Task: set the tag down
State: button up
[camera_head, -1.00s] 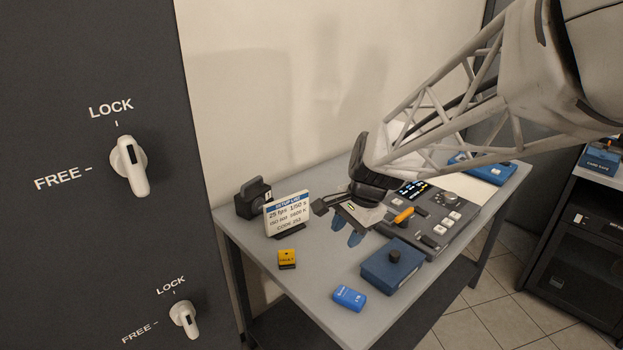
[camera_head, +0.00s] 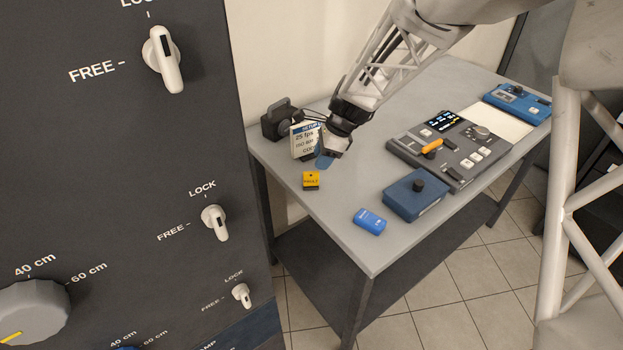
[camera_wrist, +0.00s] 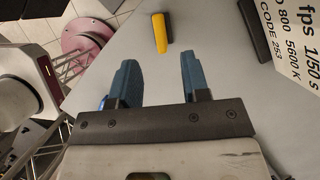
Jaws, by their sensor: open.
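The yellow fault tag (camera_head: 311,181) sits on the grey table (camera_head: 335,205) near its left end, apart from my gripper. My gripper (camera_head: 325,160) is open and low over the table, just behind the tag, in front of the setup card. In the wrist view the yellow tag (camera_wrist: 160,32) shows as a narrow yellow piece with a dark side, beyond the tips of my two blue fingers (camera_wrist: 158,75). Nothing is between the fingers; bare table shows there.
The white setup card (camera_head: 304,143) stands close behind my gripper, with a dark device (camera_head: 283,119) beyond it. A small blue pack (camera_head: 369,221), a blue box with a black knob (camera_head: 415,195) and a control console (camera_head: 450,148) lie to the right. Table between tag and box is clear.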

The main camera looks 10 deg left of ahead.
aim_at(313, 172)
jog(key=shift+x, duration=1.25)
jog(key=shift+x, duration=2.6)
jog(key=shift+w, duration=0.1)
grip_shut()
